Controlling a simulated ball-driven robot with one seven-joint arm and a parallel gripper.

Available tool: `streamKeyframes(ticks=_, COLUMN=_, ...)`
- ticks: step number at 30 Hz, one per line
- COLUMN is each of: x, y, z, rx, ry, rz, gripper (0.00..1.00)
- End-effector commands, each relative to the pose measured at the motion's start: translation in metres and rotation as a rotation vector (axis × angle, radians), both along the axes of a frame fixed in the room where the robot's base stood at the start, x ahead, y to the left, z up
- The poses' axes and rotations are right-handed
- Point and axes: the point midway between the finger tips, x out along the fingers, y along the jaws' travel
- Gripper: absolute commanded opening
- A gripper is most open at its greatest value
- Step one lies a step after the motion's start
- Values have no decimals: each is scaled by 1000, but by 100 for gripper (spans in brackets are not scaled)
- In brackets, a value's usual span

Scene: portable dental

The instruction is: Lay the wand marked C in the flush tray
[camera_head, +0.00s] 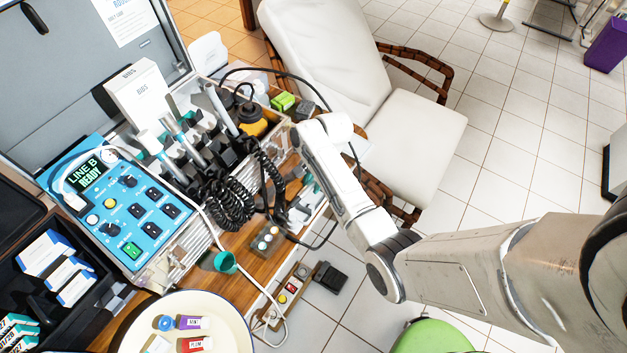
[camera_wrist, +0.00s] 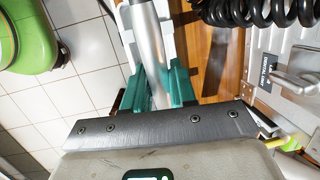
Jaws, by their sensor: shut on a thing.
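In the wrist view, the teal fingers of my gripper (camera_wrist: 160,88) are shut on a smooth silver wand (camera_wrist: 148,35). It extends away from the fingers past the top of the picture; no letter C shows on it. In the head view the gripper and held wand are mostly hidden by my arm. Other silver and white wands (camera_head: 170,128) stand upright in dark holders in the open case. I cannot pick out the flush tray with certainty.
A blue control box (camera_head: 125,205) reads "LINE B READY". Black coiled hoses (camera_head: 230,203) hang beside the holders. A teal cup (camera_head: 225,262) and a round cream tray (camera_head: 230,325) are nearer. A white chair (camera_head: 400,115) and green stool (camera_head: 435,338) stand alongside.

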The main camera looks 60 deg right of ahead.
Motion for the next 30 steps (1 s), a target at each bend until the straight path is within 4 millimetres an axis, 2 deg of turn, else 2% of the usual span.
streamKeyframes(ticks=9, x=0, y=0, z=-30, rx=-1, ry=-1, rz=1, gripper=0)
streamKeyframes(ticks=11, x=0, y=0, z=-23, rx=-1, ry=-1, rz=1, gripper=0)
streamKeyframes(ticks=30, x=-1, y=-1, z=-31, rx=0, ry=0, rz=1, gripper=0)
